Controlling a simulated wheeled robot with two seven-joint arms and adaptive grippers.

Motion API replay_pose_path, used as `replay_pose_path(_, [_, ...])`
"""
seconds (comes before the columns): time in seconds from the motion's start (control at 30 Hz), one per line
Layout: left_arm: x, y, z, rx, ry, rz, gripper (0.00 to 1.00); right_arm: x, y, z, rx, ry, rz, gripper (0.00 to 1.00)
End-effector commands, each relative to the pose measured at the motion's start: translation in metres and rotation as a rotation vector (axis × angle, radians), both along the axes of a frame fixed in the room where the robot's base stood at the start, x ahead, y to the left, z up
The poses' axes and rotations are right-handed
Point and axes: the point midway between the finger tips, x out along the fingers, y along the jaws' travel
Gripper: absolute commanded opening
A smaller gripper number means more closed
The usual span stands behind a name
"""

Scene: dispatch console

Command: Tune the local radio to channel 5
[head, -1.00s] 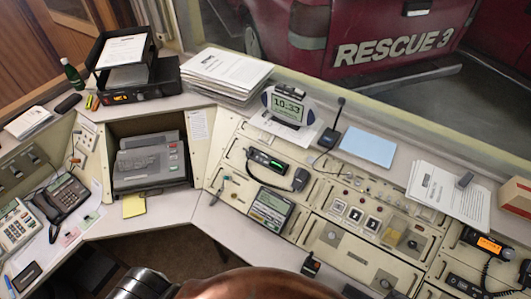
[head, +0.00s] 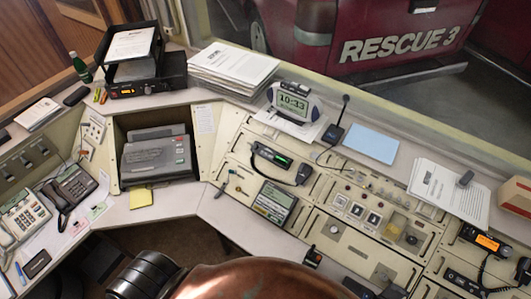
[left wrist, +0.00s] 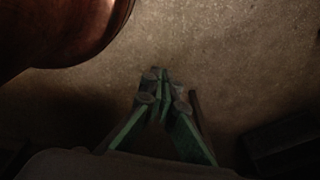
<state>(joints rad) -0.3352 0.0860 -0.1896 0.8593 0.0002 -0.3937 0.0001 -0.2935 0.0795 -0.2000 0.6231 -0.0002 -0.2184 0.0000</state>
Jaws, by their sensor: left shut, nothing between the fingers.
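Several radio-like units show in the head view, and I cannot read which is the local one. A unit with a green display (head: 272,154) and a handset is set in the middle console panel. A unit with an orange display (head: 482,240) and a coiled cord is at the far right. A black unit with a small orange display (head: 146,89) sits under the paper tray at the back left. No channel number is legible. My left gripper (left wrist: 162,78) shows in the left wrist view, shut and empty above a brown floor, away from the console. My right gripper is not in view.
A desk clock (head: 293,103), a desk microphone (head: 335,132) and paper stacks (head: 232,71) line the back ledge. A printer (head: 157,157) fills the left alcove. Telephones (head: 72,187) stand at the left. The front desk strip (head: 237,218) is mostly clear.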

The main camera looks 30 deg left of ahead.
Motion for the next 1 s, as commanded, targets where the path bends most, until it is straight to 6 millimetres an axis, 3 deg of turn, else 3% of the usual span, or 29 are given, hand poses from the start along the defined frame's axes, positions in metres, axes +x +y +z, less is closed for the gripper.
replay_pose_path(0.03, [0.027,0.0,0.032,0.0,-0.024,0.007,0.0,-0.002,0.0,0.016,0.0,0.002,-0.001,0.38])
replay_pose_path(0.2, [0.092,0.0,0.125,0.005,-0.064,0.027,0.0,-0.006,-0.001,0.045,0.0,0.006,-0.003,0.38])
replay_pose_path(0.4, [0.139,0.004,0.23,0.01,-0.102,0.047,0.0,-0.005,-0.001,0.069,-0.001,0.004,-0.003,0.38])
replay_pose_path(0.6, [0.158,0.007,0.3,0.014,-0.125,0.058,0.0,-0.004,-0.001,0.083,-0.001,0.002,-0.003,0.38])
replay_pose_path(0.8, [0.167,0.009,0.357,0.017,-0.144,0.066,0.0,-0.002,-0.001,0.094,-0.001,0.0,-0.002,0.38])
replay_pose_path(0.9, [0.172,0.011,0.38,0.026,-0.157,0.058,0.0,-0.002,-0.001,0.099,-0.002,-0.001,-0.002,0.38])
replay_pose_path(1.0, [0.196,0.025,0.383,0.091,-0.219,-0.041,0.0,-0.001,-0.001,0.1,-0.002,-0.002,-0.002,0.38])
